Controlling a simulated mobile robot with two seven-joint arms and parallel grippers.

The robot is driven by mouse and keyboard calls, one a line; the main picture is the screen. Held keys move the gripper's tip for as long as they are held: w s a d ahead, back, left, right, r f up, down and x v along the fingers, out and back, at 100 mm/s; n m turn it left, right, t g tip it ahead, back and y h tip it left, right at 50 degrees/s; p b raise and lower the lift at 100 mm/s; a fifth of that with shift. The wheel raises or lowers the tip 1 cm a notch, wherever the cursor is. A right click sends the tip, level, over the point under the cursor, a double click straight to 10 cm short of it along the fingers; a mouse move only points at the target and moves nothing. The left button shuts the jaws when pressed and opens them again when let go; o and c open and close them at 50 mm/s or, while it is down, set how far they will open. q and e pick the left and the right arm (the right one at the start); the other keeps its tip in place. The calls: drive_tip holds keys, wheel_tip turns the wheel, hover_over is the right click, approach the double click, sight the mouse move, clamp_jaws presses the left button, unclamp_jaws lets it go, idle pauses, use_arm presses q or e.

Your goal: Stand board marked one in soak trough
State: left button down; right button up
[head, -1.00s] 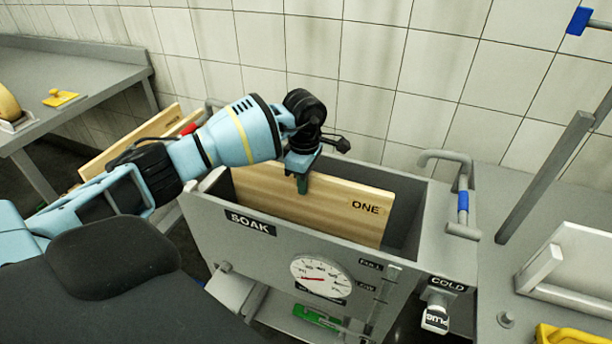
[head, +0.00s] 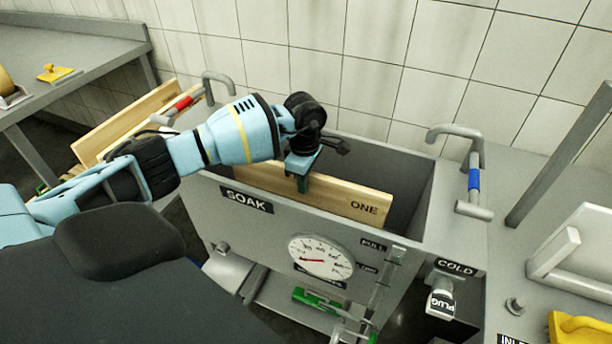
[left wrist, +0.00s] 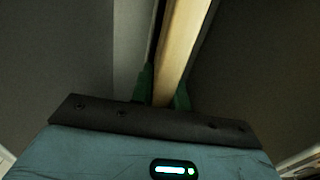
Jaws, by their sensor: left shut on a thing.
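The wooden board marked ONE (head: 345,201) stands on its long edge inside the grey soak trough (head: 212,189), with its upper part showing above the front wall. The trough carries a SOAK label on its front. My left gripper (head: 303,184) is shut on the board's top edge. In the left wrist view the board (left wrist: 180,50) runs between the green fingertips (left wrist: 163,95). The board's lower part is hidden by the trough's front wall, so I cannot tell whether it touches the bottom. My right gripper is not in view.
A tap with a blue band (head: 474,180) rises at the trough's right, above the COLD label. A red-banded tap (head: 182,104) and more wooden boards (head: 125,120) are at the left. A gauge (head: 320,257) is on the trough front. A tiled wall stands close behind.

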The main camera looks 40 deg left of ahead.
use_arm(q)
drive_tip(key=shift+f+b, duration=0.35)
drive_tip(key=shift+f, duration=0.45)
drive_tip(key=c, duration=1.3)
unclamp_jaws()
drive_tip(key=shift+f, duration=0.1)
drive_tip(key=shift+r, duration=4)
